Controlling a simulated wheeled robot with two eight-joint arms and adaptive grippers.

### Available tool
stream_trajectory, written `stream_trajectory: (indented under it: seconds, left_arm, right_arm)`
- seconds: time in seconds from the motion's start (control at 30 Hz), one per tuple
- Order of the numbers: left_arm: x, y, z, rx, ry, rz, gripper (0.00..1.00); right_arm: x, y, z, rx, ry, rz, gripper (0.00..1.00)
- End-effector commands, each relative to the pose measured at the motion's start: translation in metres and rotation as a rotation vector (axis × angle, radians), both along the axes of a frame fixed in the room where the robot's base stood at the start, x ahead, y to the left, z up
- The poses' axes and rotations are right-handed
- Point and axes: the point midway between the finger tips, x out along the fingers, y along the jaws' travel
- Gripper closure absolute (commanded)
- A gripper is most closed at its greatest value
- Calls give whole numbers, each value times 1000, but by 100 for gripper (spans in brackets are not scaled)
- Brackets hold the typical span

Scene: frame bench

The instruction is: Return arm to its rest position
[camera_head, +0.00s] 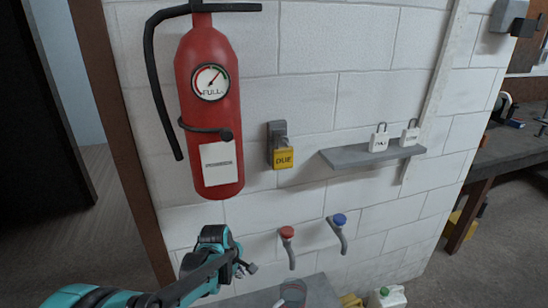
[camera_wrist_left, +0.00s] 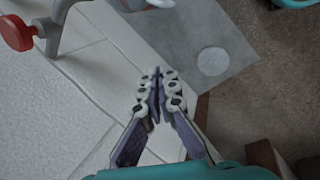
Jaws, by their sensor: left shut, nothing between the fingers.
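My left arm comes in from the lower left in the head view. Its gripper (camera_head: 243,268) is in front of the white block wall, below the fire extinguisher (camera_head: 207,115) and to the left of the red-knobbed tap (camera_head: 288,240). In the left wrist view the gripper (camera_wrist_left: 160,78) has its fingers together with nothing between them, apart from the tap and the grey slab. My right gripper is in neither view.
A yellow padlock (camera_head: 283,157) hangs on the wall. A small shelf (camera_head: 350,156) bears two white padlocks. A blue-knobbed tap (camera_head: 339,224) is beside the red one. Below, a clear cup (camera_head: 293,293) stands on a grey slab (camera_head: 323,291). A workbench (camera_head: 507,150) is at right.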

Motion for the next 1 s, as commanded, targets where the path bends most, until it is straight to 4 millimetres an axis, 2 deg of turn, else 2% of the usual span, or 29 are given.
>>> stream_trajectory:
  seconds: [0.03, 0.2, 0.4, 0.6, 0.7, 0.83, 1.0]
  left_arm:
    - [-16, 6, 19, 31, -29, -63, 100]
    - [-66, 26, 68, 159, -135, -314, 100]
    - [-131, 45, 102, 337, -242, -604, 100]
    - [-191, 61, 109, 525, -319, -875, 100]
    - [-212, 67, 106, 601, -342, -979, 100]
    - [-227, 71, 102, 667, -357, -1063, 100]
    - [-231, 72, 101, 693, -364, -1097, 100]
  right_arm:
    - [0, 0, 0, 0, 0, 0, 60]
    - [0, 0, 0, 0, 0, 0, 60]
    - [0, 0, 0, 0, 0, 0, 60]
    - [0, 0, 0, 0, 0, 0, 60]
    - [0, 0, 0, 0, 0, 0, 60]
    - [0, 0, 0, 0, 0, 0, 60]
    - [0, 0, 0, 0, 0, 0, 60]
